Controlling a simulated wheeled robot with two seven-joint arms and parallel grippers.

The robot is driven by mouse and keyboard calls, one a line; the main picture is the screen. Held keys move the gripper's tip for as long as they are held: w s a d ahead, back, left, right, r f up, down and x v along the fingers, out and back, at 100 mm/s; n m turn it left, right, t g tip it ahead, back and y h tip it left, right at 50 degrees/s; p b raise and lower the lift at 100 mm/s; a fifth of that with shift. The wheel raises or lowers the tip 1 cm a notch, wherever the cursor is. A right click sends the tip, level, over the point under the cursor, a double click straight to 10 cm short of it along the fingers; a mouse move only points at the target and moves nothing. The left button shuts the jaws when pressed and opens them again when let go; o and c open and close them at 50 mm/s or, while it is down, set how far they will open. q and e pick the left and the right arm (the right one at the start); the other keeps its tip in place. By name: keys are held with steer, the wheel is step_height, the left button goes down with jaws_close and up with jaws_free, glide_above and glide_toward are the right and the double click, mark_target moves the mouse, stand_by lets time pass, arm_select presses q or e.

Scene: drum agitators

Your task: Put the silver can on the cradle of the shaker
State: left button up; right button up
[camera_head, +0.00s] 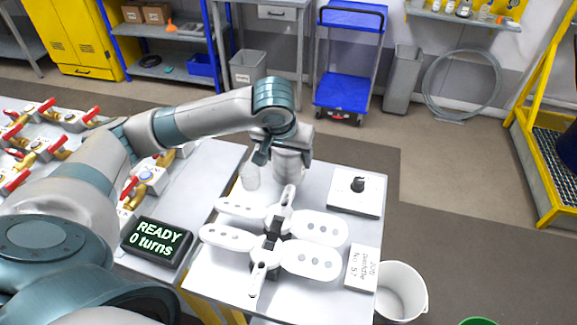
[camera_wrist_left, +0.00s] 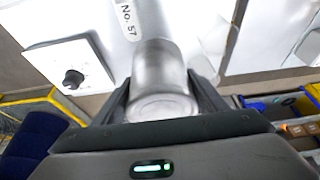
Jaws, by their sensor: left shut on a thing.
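The silver can (camera_wrist_left: 160,75) is between the two dark fingers of my left gripper (camera_wrist_left: 163,92), which is shut on it. In the head view my left gripper (camera_head: 292,172) is over the far side of the white bench, beyond the shaker (camera_head: 274,232). The shaker has white oval paddles with holes and a dark middle. My arm and gripper hide much of the can there. A pale rounded shape (camera_head: 250,177) shows left of the gripper; I cannot tell what it is. My right gripper is out of view.
A knob box (camera_head: 355,192) is at the bench's right, with a label plate (camera_head: 362,268) nearer. A display (camera_head: 157,241) reads READY, 0 turns. Red-handled valves (camera_head: 60,143) crowd the left bench. A white bucket (camera_head: 402,290) stands at right.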

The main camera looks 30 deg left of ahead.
mark_target(285, 152)
arm_select(q)
steer(key=shift+f+p, duration=0.3)
steer(key=shift+f, duration=1.55)
steer(key=o, duration=1.4)
steer(key=shift+f, duration=0.1)
steer(key=b+v, duration=0.1)
steer(key=v, duration=1)
steer(key=shift+s+r, duration=0.25)
steer(key=shift+r, duration=0.35)
